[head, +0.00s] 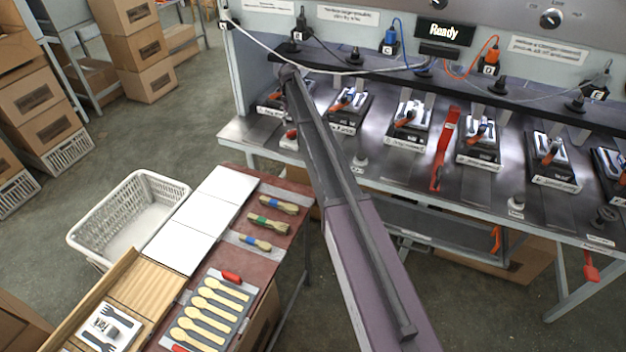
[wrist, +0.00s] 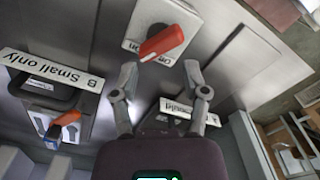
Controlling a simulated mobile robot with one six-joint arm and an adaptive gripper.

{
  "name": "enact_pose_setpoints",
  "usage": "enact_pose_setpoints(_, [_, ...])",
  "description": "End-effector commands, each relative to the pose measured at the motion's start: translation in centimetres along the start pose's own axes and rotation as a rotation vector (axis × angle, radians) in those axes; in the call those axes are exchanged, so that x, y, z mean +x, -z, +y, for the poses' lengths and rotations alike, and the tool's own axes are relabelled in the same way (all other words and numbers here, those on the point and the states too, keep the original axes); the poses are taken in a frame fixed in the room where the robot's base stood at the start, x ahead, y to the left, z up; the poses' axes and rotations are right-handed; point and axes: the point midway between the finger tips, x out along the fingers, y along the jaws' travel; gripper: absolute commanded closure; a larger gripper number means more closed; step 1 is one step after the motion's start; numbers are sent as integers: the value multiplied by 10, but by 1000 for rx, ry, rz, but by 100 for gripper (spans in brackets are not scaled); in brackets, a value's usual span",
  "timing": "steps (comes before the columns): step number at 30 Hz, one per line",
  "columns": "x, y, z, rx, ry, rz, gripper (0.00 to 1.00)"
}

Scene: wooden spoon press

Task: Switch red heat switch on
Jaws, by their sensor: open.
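The red heat switch (wrist: 162,41) is a red lever on a pale plate marked Off and On, at the top middle of the wrist view. Its lever lies at a slant. In the head view a small red and white piece (head: 291,138) at the bench's left looks like the same switch. My gripper (wrist: 161,78) is open and empty in the wrist view. Its two fingertips point toward the switch and stand on either side just below it. No clear contact shows. In the head view my arm hides the gripper.
A press with an orange handle (wrist: 68,118) and a "B Small only" label (wrist: 52,68) is left of my gripper. Several more presses line the bench (head: 236,132). A red bar (head: 445,148) stands among them.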

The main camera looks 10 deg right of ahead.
Motion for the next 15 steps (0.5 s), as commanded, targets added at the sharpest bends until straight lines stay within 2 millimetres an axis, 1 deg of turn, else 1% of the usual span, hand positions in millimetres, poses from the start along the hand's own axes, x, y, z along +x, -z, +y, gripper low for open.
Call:
enact_pose_setpoints(1, [-9,0,0,0,0,0,41])
enact_pose_setpoints(15, [-47,0,0,0,0,0,41])
